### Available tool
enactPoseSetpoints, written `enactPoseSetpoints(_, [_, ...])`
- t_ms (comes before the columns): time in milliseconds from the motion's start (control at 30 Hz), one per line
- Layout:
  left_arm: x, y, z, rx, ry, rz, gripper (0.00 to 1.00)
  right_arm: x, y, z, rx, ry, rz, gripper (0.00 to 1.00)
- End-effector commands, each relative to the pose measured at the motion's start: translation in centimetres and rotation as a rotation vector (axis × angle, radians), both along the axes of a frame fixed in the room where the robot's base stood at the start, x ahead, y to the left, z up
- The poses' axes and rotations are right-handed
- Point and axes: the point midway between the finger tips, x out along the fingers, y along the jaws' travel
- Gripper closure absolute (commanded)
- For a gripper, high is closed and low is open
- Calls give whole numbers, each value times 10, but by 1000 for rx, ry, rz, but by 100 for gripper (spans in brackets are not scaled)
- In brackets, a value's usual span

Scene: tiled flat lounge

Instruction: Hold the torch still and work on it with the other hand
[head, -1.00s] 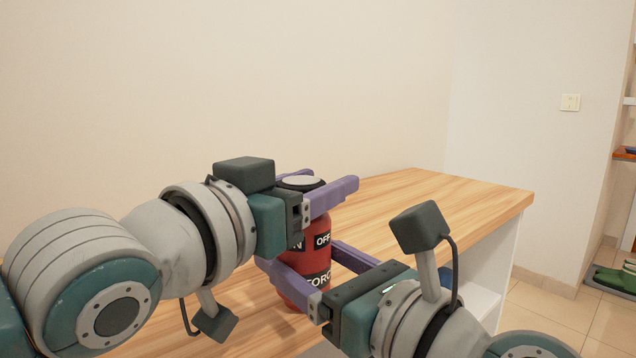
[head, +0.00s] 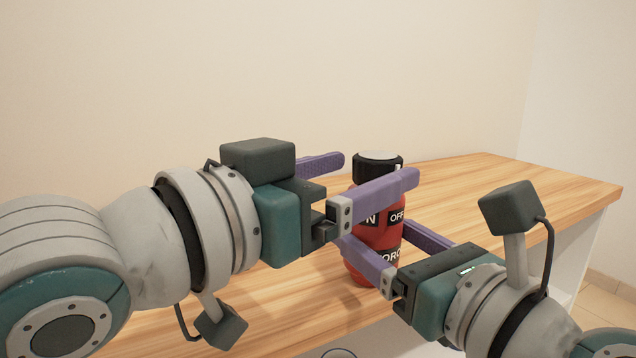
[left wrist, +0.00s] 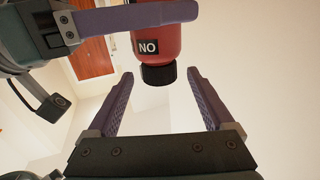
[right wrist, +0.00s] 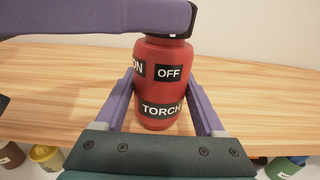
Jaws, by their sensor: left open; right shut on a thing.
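The torch (head: 368,235) is a red bottle-like body with ON, OFF and TORCH labels and a black cap (head: 377,168) with a pale top. It is upright at the wooden table. My right gripper (head: 378,232) is shut on its lower body, one finger on each side; the right wrist view shows the torch (right wrist: 160,90) between the fingers. My left gripper (head: 380,167) is open at cap height, to the left of the torch. In the left wrist view, the cap (left wrist: 158,75) is between the fingertips, apart from both. The near left finger hides part of the upper body.
The wooden table (head: 480,185) is bare behind and to the right of the torch. A plain wall (head: 200,80) stands behind it. Below the table edge, the right wrist view shows a yellow container (right wrist: 45,155) and a green one (right wrist: 283,167).

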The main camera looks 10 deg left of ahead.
Motion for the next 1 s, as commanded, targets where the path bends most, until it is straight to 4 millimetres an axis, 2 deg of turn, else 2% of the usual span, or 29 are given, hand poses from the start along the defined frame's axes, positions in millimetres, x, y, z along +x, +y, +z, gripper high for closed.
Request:
enactPoseSetpoints(100, [-22, 16, -2, 3, 2, 0, 14, 0, 0, 0, -1, 1, 0, 95])
enactPoseSetpoints(300, [-43, 31, -1, 0, 1, 1, 14, 0, 0, 0, -1, 1, 1, 95])
enactPoseSetpoints(767, [-48, 34, 0, -1, 0, 0, 14, 0, 0, 0, -1, 1, 1, 95])
enactPoseSetpoints(800, [-48, 34, 0, -1, 0, 0, 14, 0, 0, 0, -1, 1, 1, 27])
enactPoseSetpoints(1000, [-48, 34, 0, -1, 0, 0, 14, 0, 0, 0, -1, 1, 0, 4])
